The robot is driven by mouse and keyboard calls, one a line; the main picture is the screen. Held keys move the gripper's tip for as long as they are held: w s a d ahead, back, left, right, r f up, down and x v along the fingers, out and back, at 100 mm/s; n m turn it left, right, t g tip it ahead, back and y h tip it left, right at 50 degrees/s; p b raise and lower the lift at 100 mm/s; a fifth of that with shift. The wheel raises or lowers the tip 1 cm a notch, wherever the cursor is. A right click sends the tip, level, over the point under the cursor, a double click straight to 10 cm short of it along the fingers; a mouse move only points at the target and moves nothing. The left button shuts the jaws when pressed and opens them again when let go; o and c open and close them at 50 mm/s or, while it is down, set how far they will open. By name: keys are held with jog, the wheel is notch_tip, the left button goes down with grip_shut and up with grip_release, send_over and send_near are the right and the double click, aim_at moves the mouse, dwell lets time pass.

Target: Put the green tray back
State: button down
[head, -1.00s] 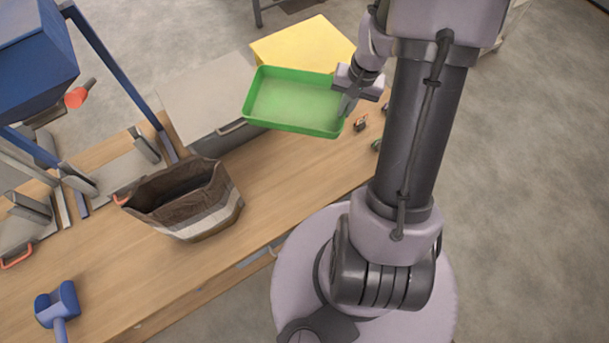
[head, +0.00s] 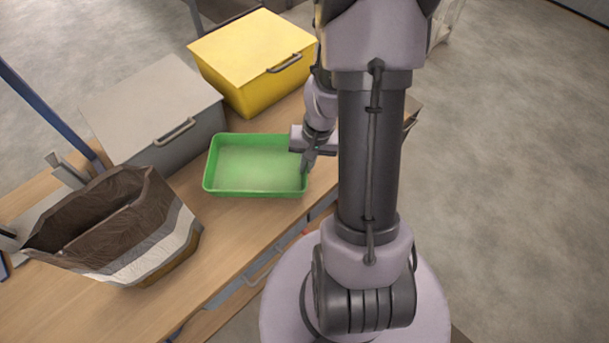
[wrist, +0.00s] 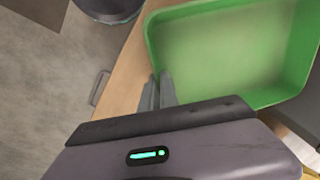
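The green tray (head: 254,165) is empty and roughly level over the wooden bench, in front of the grey and yellow boxes. I cannot tell whether it touches the bench top. My gripper (head: 307,164) is at the tray's right wall. In the wrist view the two fingers (wrist: 157,92) are close together at the wall of the green tray (wrist: 225,50), with the rim between or beside their tips. The gripper looks shut on that wall.
A grey lidded box (head: 158,112) and a yellow lidded box (head: 254,60) stand behind the tray. A brown and white open bag (head: 125,225) stands to the left. Bare bench (head: 225,235) lies in front of the tray.

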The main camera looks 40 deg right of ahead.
notch_tip(320, 180, down, 3)
jog(key=shift+f+b, duration=0.2)
jog(key=shift+b, duration=0.55)
jog(key=shift+f, duration=0.15)
jog(key=c, duration=1.6)
grip_release()
